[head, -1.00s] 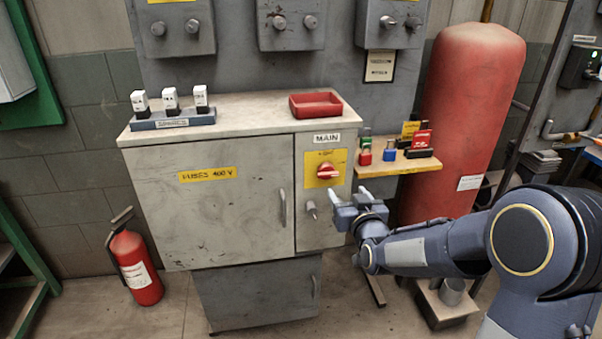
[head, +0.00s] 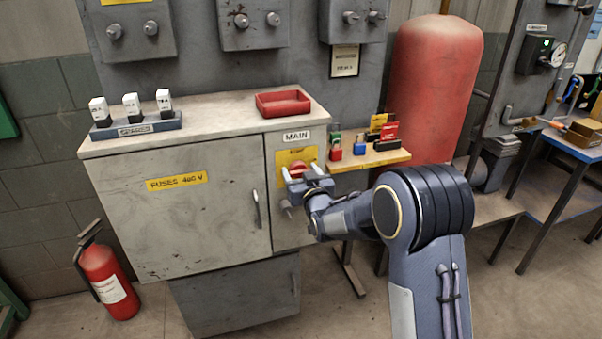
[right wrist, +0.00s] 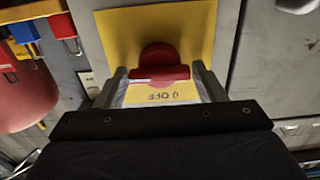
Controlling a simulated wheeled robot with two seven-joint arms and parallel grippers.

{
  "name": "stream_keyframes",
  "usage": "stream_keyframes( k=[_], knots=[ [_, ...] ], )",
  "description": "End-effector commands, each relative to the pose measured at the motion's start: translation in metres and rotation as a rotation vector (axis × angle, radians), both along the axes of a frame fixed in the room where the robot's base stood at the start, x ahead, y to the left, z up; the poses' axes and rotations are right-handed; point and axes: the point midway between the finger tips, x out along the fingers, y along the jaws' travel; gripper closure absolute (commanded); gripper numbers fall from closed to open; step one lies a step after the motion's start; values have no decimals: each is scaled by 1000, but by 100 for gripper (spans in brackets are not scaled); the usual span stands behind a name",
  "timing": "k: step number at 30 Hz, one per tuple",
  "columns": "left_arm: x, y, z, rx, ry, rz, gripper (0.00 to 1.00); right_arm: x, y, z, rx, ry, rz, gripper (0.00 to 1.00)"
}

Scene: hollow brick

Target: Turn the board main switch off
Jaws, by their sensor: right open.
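The main switch is a red rotary knob (head: 298,167) on a yellow plate (head: 284,156), below the MAIN label on the grey cabinet. In the right wrist view the knob (right wrist: 158,65) has its bar lying across the picture. Upside-down lettering, apparently "0 OFF", shows on the plate below it. My right gripper (head: 304,179) is open in front of the knob. In the right wrist view its fingers (right wrist: 160,78) stand left and right of the bar's ends; I cannot tell whether they touch. The gripper partly hides the knob in the head view. My left gripper is not in view.
A small shelf (head: 374,159) with padlocks and tags juts out just right of the switch. A red tank (head: 432,90) stands behind it. A red tray (head: 283,103) and a fuse block (head: 136,127) sit on the cabinet top. A cabinet handle (head: 256,209) is left below.

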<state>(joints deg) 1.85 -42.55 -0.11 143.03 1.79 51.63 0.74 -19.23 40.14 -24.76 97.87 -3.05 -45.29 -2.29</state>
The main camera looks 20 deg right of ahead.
Motion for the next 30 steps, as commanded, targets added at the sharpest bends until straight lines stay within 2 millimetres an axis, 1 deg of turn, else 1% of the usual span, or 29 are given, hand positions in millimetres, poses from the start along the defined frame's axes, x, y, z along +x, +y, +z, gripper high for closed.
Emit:
stream_keyframes(
  k=[2, 6, 9, 14, 20, 26, 30],
  knots=[
    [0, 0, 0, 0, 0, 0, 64, 0, 0, 0, 0, 0, 0, 38],
    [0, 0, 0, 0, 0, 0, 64, 0, 0, 0, 0, 1, 0, 56],
    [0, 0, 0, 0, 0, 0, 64, 0, 0, 0, 0, 1, 0, 68],
    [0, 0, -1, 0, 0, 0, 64, 0, 0, -1, -6, 1, 0, 68],
    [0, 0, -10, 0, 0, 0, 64, 0, 1, -3, -62, -1, 1, 68],
    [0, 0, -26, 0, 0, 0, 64, 0, 1, -4, -191, -8, 0, 68],
    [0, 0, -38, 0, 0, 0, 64, -1, 2, -5, -316, -12, 1, 68]
  ],
)
